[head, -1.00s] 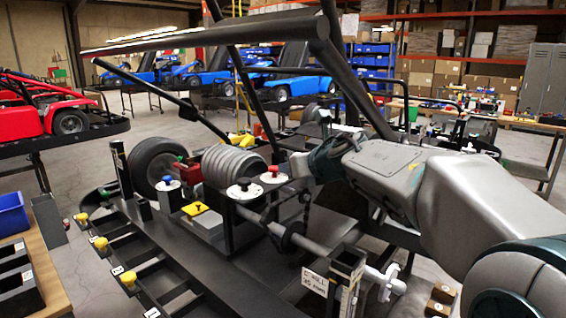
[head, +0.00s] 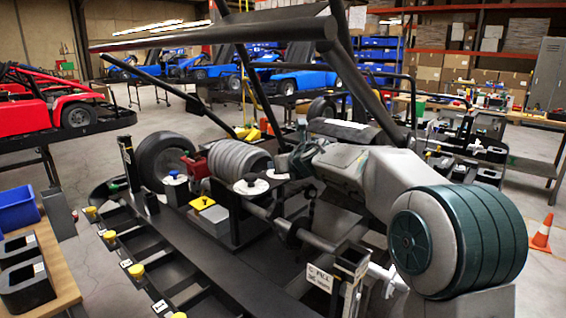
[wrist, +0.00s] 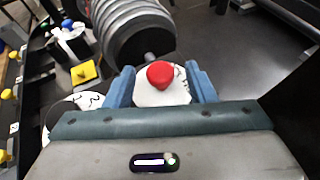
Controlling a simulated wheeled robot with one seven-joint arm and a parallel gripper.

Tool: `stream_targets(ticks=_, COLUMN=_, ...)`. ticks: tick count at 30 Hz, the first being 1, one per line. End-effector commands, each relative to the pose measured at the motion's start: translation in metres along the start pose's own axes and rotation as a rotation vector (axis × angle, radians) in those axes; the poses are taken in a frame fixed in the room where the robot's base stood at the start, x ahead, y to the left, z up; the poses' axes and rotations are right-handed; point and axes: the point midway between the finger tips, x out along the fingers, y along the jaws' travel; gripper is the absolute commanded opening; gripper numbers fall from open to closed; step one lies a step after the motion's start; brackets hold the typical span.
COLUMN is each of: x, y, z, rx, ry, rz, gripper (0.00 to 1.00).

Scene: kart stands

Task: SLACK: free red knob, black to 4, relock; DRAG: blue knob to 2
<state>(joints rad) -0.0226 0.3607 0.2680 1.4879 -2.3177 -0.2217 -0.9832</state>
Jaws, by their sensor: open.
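The red knob (wrist: 160,73) stands on a white round dial (wrist: 163,92) in the wrist view, between the two blue fingers of my gripper (wrist: 159,69). The fingers are apart, with a gap visible on each side of the knob. In the head view my gripper (head: 285,163) is over that dial and hides the red knob. The black knob (head: 250,179) sits on the white dial to its left; in the wrist view that dial is partly covered by my gripper. The blue knob (head: 174,175) is on a post further left, also visible in the wrist view (wrist: 67,23).
A ribbed grey cylinder (head: 240,160) lies just behind the dials. A yellow plate (head: 202,203) lies left of them. Dark frame tubes (head: 230,40) cross above. A labelled post (head: 350,265) stands in front. Yellow knobs (head: 109,236) line the left edge.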

Motion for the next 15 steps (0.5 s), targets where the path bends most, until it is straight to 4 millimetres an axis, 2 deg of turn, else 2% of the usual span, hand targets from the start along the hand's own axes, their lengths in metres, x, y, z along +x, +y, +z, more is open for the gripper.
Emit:
stream_targets(ticks=4, x=0.0070, y=0.0000, z=0.0001, rx=0.000, ry=0.000, rz=-0.001, gripper=0.50)
stream_targets(ticks=12, x=0.0081, y=0.0002, z=0.0000, rx=0.000, ry=-0.001, rz=-0.001, gripper=0.50)
stream_targets(ticks=13, x=0.0080, y=0.0002, z=0.0000, rx=0.000, ry=-0.001, rz=-0.001, gripper=0.47)
stream_targets(ticks=15, x=0.0080, y=0.0002, z=0.0000, rx=0.000, ry=-0.001, rz=0.000, gripper=0.28)
